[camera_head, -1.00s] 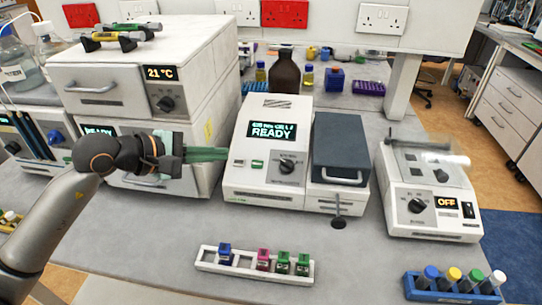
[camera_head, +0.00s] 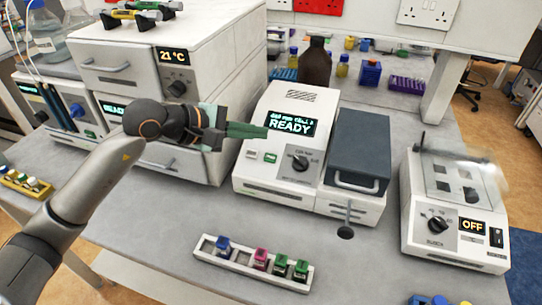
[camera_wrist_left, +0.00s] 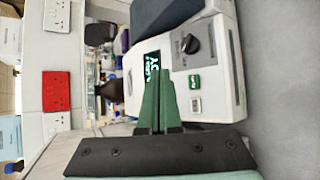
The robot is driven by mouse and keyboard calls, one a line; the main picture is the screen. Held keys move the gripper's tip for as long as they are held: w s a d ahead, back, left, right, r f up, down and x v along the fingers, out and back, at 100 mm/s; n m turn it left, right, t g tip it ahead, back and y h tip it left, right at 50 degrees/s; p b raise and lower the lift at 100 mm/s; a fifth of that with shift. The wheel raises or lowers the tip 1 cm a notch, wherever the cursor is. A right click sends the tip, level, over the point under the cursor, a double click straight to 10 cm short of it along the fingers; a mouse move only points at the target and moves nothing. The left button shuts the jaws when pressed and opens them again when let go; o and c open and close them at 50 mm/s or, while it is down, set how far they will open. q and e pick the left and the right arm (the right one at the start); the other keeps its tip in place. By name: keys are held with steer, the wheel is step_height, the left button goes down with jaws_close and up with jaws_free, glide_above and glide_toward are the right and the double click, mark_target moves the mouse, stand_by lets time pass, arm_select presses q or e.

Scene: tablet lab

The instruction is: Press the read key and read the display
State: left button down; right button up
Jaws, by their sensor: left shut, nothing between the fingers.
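The white instrument (camera_head: 282,200) stands on the bench with its display (camera_head: 291,123) lit, reading "READY" under a smaller line I cannot make out. Below the display are a green key (camera_head: 270,157), a pale key (camera_head: 251,155) and a black knob (camera_head: 300,158). The key labels are too small to read. My left gripper (camera_head: 265,131) is shut and empty, its green fingers pointing at the instrument near the display's left edge. In the left wrist view the fingertips (camera_wrist_left: 159,78) overlap the display's lower part (camera_wrist_left: 152,66), with the green key (camera_wrist_left: 194,82) to their right. My right gripper is out of view.
A dark lidded compartment (camera_head: 358,148) adjoins the instrument. A rack (camera_head: 251,262) with several coloured-capped cuvettes lies in front. A device with a clear cover (camera_head: 455,220) reading "OFF" stands at right. A stacked white oven (camera_head: 128,70) reading 21 °C is behind my left arm.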

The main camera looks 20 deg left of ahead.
arm_select(q)
steer(key=b, duration=0.5)
glide_toward(275, 155)
steer(key=w+d, duration=0.3)
steer(key=shift+d+f, duration=0.3)
steer(key=shift+d, duration=0.05)
steer(key=shift+w+f, duration=0.3)
steer(key=shift+f, duration=0.15)
stand_by(0.9)
steer(key=shift+w+f+b, duration=0.2)
steer(key=shift+f+b, duration=0.2)
steer(key=shift+b, duration=0.45)
steer(key=shift+w+f+b, duration=0.1)
steer(key=shift+f+b, duration=0.3)
steer(key=shift+b, duration=0.1)
steer(key=shift+r, duration=0.1)
stand_by(0.5)
steer(key=shift+s+r, duration=0.3)
steer(key=shift+r, duration=0.35)
steer(key=shift+r+p, duration=0.1)
steer(key=shift+p, duration=0.2)
